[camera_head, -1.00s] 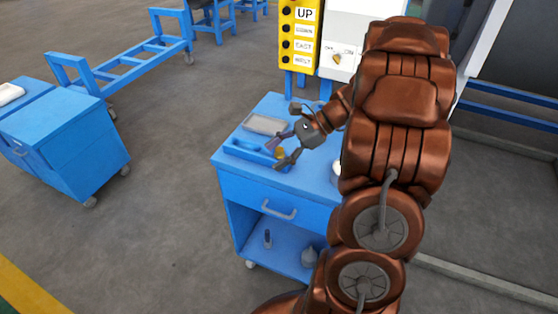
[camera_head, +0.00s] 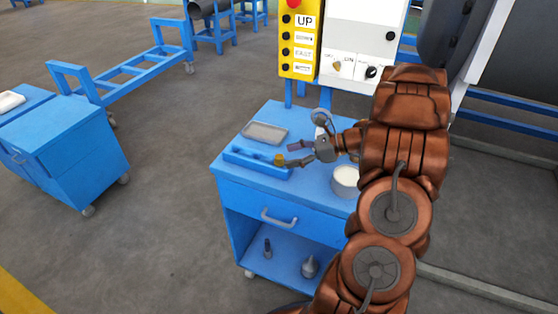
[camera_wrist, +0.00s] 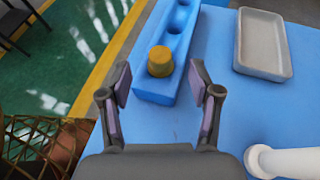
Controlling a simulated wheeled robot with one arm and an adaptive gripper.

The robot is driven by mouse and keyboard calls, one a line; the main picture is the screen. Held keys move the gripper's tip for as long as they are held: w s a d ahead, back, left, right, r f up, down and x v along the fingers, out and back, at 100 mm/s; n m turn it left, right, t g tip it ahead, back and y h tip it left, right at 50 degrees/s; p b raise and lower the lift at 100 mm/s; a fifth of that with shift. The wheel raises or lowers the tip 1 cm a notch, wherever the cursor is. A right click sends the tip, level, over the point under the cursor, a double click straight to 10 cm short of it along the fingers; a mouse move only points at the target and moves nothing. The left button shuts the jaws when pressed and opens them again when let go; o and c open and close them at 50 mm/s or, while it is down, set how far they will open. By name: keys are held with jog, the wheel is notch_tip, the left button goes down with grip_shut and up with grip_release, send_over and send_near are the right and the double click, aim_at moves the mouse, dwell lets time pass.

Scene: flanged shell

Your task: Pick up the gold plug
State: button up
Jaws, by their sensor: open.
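The gold plug (camera_head: 279,160) sits in the right end of a blue holder block (camera_head: 250,159) on top of the blue cart. In the wrist view the gold plug (camera_wrist: 160,61) stands upright at the near end of the block (camera_wrist: 177,46), ahead of my fingers and roughly between their lines. My gripper (camera_head: 287,154) is open and empty, low over the cart top, just right of the plug. In the wrist view my gripper (camera_wrist: 162,88) shows both fingers apart, and the plug looks clear of them.
A grey tray (camera_head: 265,132) lies behind the block. A white-topped round container (camera_head: 345,178) stands to the right on the cart (camera_head: 285,196). A yellow button panel (camera_head: 299,45) and a white control box (camera_head: 350,62) stand behind. Other block holes in view look empty.

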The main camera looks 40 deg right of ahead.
aim_at(284, 156)
jog(key=shift+x, duration=1.65)
jog(key=shift+c, duration=0.3)
jog(key=shift+s, duration=0.1)
jog(key=c, duration=1.1)
jog(key=shift+r, duration=0.1)
